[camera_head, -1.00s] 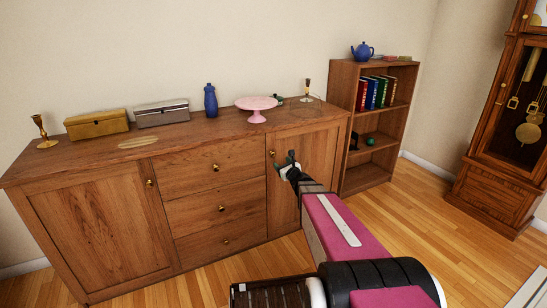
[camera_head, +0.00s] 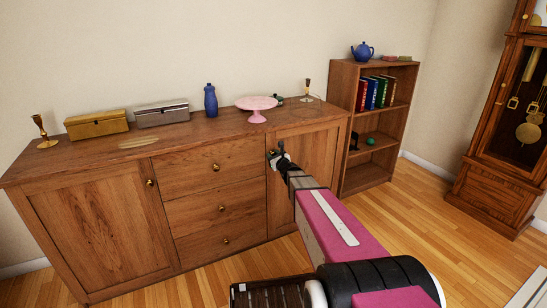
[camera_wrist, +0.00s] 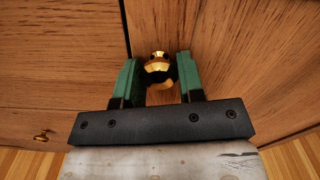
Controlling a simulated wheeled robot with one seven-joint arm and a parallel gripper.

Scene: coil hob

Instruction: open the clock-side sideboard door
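The wooden sideboard (camera_head: 195,128) has a right-hand door (camera_head: 313,150) on the side towards the tall clock (camera_head: 510,120). That door looks closed. Its round brass knob (camera_wrist: 157,66) shows in the wrist view near the door's left edge. My gripper (camera_head: 277,157) is at this knob and mostly hides it in the head view. In the wrist view my gripper (camera_wrist: 160,73) has its green fingers apart, one on each side of the knob, with narrow gaps showing beside it. I cannot tell whether either finger touches it.
Drawers (camera_head: 215,200) lie left of the door. A bookshelf (camera_head: 365,180) stands right of the sideboard.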

